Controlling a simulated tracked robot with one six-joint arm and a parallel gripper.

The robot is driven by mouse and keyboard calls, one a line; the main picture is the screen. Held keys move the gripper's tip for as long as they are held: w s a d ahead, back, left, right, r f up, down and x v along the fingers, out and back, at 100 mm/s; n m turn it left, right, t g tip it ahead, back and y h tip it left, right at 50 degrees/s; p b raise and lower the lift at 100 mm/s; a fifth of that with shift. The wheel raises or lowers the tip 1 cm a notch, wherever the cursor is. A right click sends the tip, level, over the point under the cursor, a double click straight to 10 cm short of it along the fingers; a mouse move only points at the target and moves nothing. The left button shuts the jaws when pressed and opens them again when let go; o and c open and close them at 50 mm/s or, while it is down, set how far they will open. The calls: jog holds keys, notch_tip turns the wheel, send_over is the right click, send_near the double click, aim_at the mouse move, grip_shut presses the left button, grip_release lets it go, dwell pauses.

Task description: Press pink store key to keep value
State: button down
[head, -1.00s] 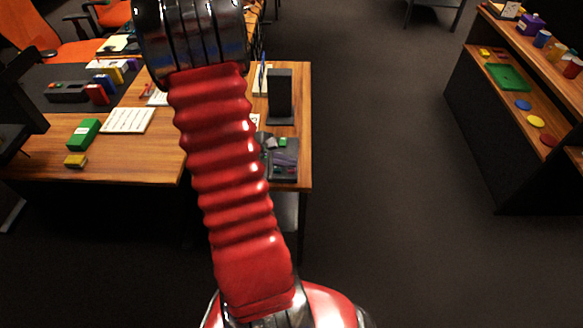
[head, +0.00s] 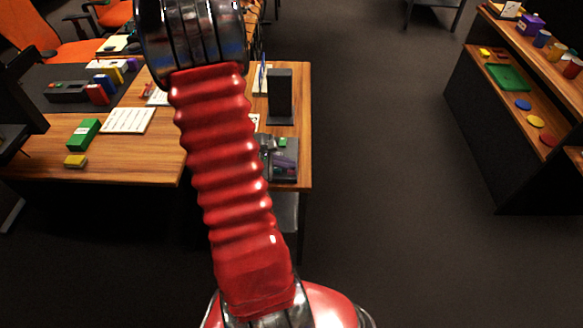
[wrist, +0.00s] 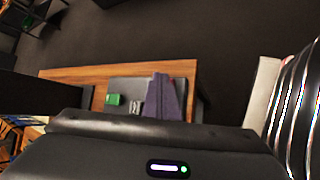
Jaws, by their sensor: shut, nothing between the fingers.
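The dark trackball panel (head: 291,174) lies near the right edge of the wooden desk in the head view, partly hidden behind my red arm. A green part (head: 283,142) shows on it. In the wrist view the panel (wrist: 128,85) shows beyond my dark wrist housing, with the green part (wrist: 114,99) at its left. My gripper (wrist: 161,78), a purple-grey tapered shape, is shut and empty over the panel and hides part of it. I cannot tell whether it touches the panel. I cannot make out the pink store key in either view.
A black upright box (head: 280,96) stands on the desk (head: 299,130) just behind the panel. The floor right of the desk is clear up to the shelf (head: 482,100).

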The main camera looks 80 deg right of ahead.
aim_at(288, 171)
jog(key=shift+f, duration=0.15)
dwell(0.4)
jog(key=shift+r, duration=0.9)
jog(key=shift+r, duration=0.1)
notch_tip(288, 171, up, 5)
jog(key=shift+f, duration=0.1)
dwell(0.4)
jog(key=shift+s+a, duration=0.1)
dwell(0.8)
